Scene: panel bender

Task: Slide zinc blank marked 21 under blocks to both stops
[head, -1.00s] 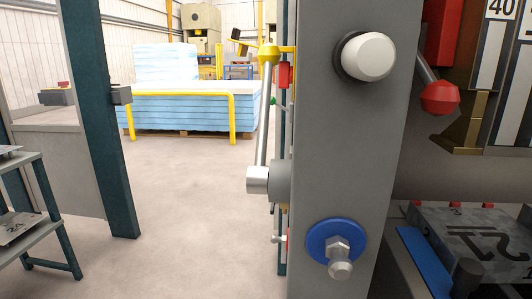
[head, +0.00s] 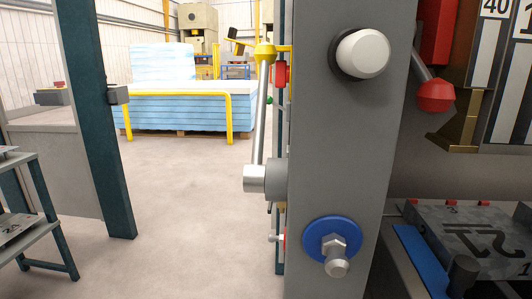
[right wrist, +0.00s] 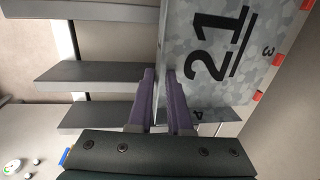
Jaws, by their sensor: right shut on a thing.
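The zinc blank marked 21 (head: 480,236) lies flat at the lower right of the head view, partly cut off by the frame edge. In the right wrist view the blank (right wrist: 240,75) fills the upper right, with its black 21 readable. My right gripper (right wrist: 162,75) has purple fingers and is shut on the blank's near edge. The blocks (head: 505,95), with a 40 on one white label, hang above and behind the blank. Small red pieces (head: 450,202) line its far side; whether it touches them I cannot tell. My left gripper is in neither view.
A grey machine column (head: 345,130) with a white knob and a blue-collared bolt stands left of the blank. A blue strip (head: 418,250) and a dark round post (head: 463,272) are at its near left. Open floor (head: 180,210) lies left, beside a rack (head: 30,235).

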